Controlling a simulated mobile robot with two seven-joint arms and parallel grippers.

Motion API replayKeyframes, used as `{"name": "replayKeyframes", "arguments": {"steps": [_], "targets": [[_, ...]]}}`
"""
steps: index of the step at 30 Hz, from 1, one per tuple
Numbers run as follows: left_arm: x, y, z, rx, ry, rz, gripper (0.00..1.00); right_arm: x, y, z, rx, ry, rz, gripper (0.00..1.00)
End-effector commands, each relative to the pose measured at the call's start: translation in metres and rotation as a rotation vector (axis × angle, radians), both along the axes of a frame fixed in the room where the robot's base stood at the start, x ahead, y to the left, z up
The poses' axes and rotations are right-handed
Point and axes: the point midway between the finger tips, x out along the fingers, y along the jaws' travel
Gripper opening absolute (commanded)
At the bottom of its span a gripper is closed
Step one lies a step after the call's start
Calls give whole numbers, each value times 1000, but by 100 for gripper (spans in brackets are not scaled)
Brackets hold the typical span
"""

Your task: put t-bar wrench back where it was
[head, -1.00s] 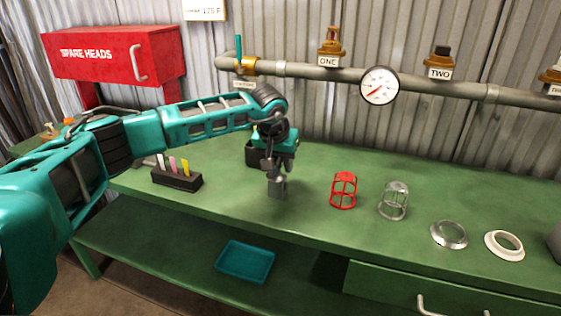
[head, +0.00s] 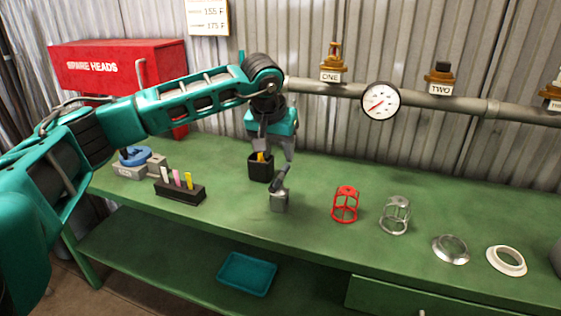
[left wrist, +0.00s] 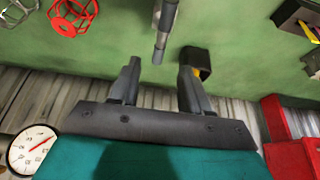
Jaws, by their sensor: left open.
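The t-bar wrench (head: 281,178) has a dark bar and stands, its lower part at a small grey block (head: 279,202) on the green bench. In the left wrist view it shows as a grey shaft (left wrist: 163,28) beyond the fingertips. My left gripper (head: 275,150) is open and empty, pointing down just above the wrench, apart from it. Its two fingers also show spread in the left wrist view (left wrist: 160,65). How deep the wrench sits in the block cannot be told. My right gripper is not in view.
A black cup (head: 260,172) with a yellow item stands close behind the wrench. A rack (head: 180,193) with coloured tags is to the left. A red cage (head: 345,205), a grey cage (head: 395,215) and rings (head: 506,261) lie right. A pipe with a gauge (head: 381,101) runs behind.

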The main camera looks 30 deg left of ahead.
Motion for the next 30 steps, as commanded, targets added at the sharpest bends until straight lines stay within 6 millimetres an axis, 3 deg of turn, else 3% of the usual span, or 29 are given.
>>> {"name": "replayKeyframes", "arguments": {"steps": [6, 11, 14, 17, 22, 24, 27, 30], "targets": [[-7, -2, 17, -1, 1, 0, 47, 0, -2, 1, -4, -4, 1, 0], [-8, -2, 18, -1, 2, 0, 47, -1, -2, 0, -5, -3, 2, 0], [-8, -16, 9, -49, 9, -2, 47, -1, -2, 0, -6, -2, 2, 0], [-13, -61, -17, -214, 41, 10, 47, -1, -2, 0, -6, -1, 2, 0], [-49, -188, -62, -754, 232, 158, 47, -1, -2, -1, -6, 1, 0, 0], [-69, -236, -66, -995, 365, 278, 47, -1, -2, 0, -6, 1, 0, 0], [-93, -289, -59, -1318, 601, 499, 47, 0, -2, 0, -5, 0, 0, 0], [-108, -321, -46, -1602, 886, 777, 47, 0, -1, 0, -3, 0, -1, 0]]}}
